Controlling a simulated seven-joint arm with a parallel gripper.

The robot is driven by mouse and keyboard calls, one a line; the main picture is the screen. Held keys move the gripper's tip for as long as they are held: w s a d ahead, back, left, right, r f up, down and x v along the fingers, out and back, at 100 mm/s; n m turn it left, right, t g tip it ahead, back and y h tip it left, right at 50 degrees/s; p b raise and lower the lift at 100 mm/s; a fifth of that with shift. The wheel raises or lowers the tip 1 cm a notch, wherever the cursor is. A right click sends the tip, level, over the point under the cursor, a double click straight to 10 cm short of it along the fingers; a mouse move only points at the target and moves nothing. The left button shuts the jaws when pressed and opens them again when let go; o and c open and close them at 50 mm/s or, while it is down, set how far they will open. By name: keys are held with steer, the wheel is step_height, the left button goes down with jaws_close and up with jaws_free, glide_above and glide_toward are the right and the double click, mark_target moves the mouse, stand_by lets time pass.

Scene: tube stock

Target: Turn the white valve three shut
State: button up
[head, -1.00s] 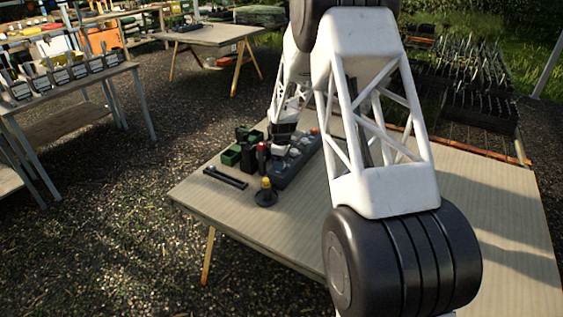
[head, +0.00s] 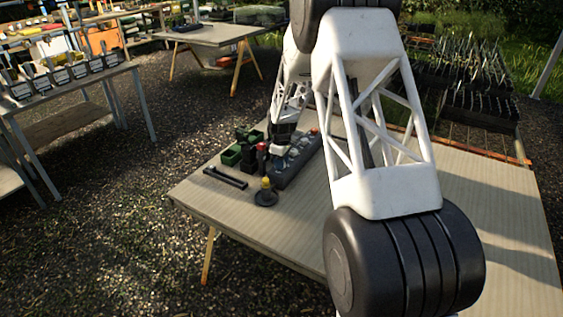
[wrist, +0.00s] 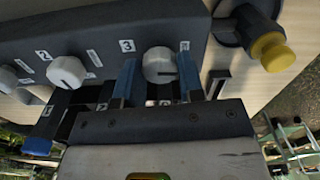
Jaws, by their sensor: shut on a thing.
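The white valve three (wrist: 160,60) is a round white knob on the dark grey block, beside the label "3". A dark pointer line on its face runs roughly level toward the right in the wrist view. My gripper (wrist: 158,78) has its two blue fingers on either side of this knob and is shut on it. There the gripped knob is too small and covered to tell.
Another white knob (wrist: 66,72) sits by label "2", with one more further left. A black-based post with a yellow cap (head: 265,188) stands near the block. Green bins (head: 231,155), a red-topped thing (head: 262,150) and a black bar (head: 226,178) lie close left. The table's right side is clear.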

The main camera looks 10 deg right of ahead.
steer(key=m, duration=0.4)
steer(key=shift+m, duration=0.4)
steer(key=m, duration=0.3)
steer(key=shift+m, duration=0.3)
steer(key=m, duration=0.4)
steer(key=shift+m, duration=2.2)
steer(key=o, duration=0.9)
steer(key=shift+r, duration=0.1)
steer(key=shift+r, duration=3.8)
